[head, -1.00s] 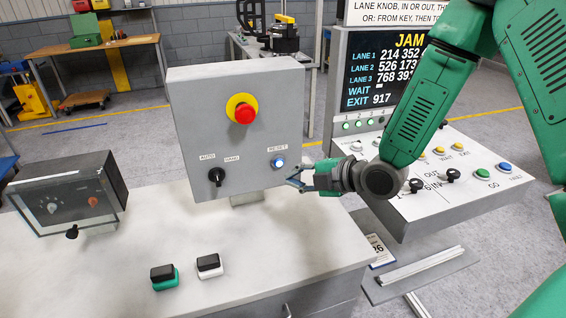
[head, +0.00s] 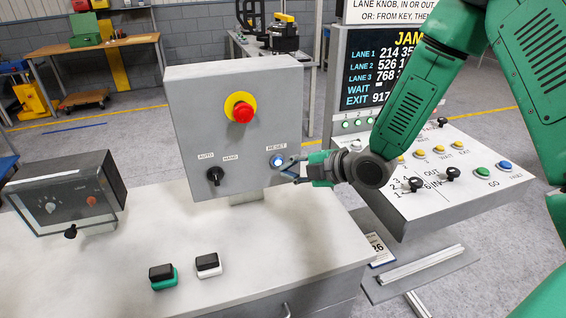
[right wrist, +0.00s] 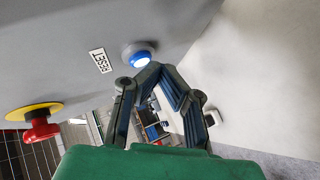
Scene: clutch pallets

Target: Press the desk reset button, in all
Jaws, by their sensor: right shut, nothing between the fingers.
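The reset button (head: 277,161) is a blue-ringed, white-lit button on the front of a grey box (head: 240,110), under a RESET label. It also shows lit in the right wrist view (right wrist: 140,56), just beyond my fingertips. My right gripper (head: 289,172) is shut and empty, beside the button at its lower right in the head view. In the right wrist view the fingertips (right wrist: 153,68) meet close below the button; whether they touch it I cannot tell. My left gripper is not in view.
A red emergency button (head: 243,112) on a yellow disc and a black AUTO/HAND knob (head: 215,176) share the box. A clear-fronted meter box (head: 72,200) and two small stamp-like blocks (head: 162,277) stand on the desk. The lane console (head: 450,185) is at right.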

